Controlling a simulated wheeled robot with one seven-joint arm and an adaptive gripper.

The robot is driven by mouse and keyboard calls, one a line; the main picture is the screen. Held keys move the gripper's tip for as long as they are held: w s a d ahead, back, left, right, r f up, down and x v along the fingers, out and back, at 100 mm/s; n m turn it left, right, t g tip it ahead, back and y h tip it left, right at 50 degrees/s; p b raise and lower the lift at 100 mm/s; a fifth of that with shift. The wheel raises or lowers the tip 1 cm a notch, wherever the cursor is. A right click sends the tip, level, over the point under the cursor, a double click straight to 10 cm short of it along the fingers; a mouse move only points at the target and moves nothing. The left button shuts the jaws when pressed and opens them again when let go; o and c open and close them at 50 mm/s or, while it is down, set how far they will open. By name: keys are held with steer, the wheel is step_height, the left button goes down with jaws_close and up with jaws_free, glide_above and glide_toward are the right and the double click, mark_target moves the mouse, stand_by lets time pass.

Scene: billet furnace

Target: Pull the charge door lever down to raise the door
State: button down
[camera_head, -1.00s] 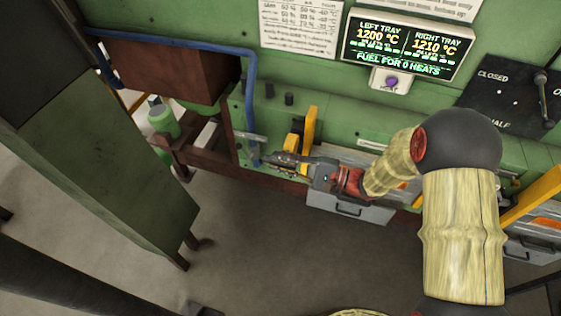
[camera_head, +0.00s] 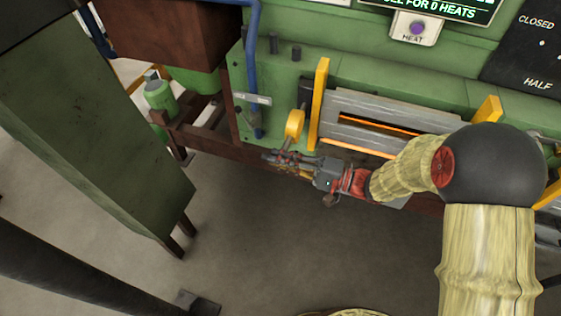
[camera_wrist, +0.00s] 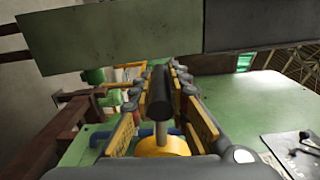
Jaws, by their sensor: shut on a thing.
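The charge door lever has a yellow hub (camera_head: 294,124) on the green furnace front, left of the door. My gripper (camera_head: 283,160) is just below the hub in the head view, shut on the lever's grip. The wrist view shows the black grip (camera_wrist: 159,92) between my gripper's fingers (camera_wrist: 160,85), with a grey rod running to the yellow hub (camera_wrist: 162,146). The grey charge door (camera_head: 375,105) stands between yellow posts, with orange glow showing in slits at it. My arm hides part of its lower right.
A green cabinet (camera_head: 90,130) stands at the left. A brown box (camera_head: 178,35) and blue pipe (camera_head: 252,45) are at the upper left. A heat button panel (camera_head: 415,28) and a black dial plate (camera_head: 525,55) are above right. The grey floor (camera_head: 230,240) in front is clear.

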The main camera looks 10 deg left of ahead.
steer(key=w+f+n+b, duration=0.2)
steer(key=f+b, duration=0.7)
steer(key=b, duration=0.1)
steer(key=w+f+n+b, duration=0.2)
steer(key=w+f+b, duration=0.1)
steer(key=f+b, duration=0.7)
steer(key=shift+d+n+b, duration=0.25)
steer(key=shift+n+b, duration=0.15)
steer(key=shift+b, duration=0.2)
steer(key=shift+f, duration=0.15)
